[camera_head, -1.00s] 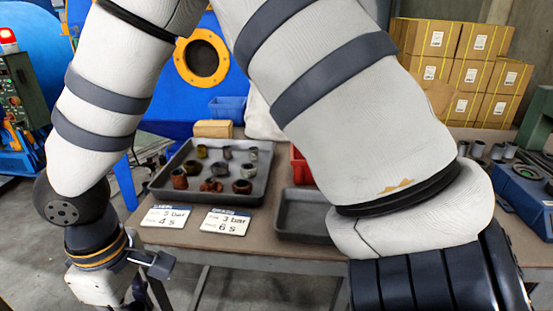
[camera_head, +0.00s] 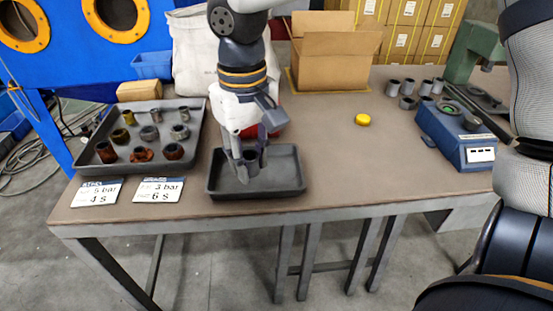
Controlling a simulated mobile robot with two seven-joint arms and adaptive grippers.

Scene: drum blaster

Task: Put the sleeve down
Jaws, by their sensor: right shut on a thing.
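My right gripper (camera_head: 250,159) points down over the small dark grey tray (camera_head: 288,184) at the table's front middle. It is shut on a grey sleeve (camera_head: 252,168), which is upright, low inside the tray's walls. The fingers hide part of the sleeve, and I cannot tell if it touches the tray floor. Nothing else shows in this tray. My left gripper is out of view.
A larger tray (camera_head: 88,172) of several rusty and grey sleeves stands at left. Two cards (camera_head: 158,190) lie in front. An open carton (camera_head: 335,60) stands behind. A yellow puck (camera_head: 362,119), several grey sleeves (camera_head: 408,88) and a blue device (camera_head: 455,140) are at right.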

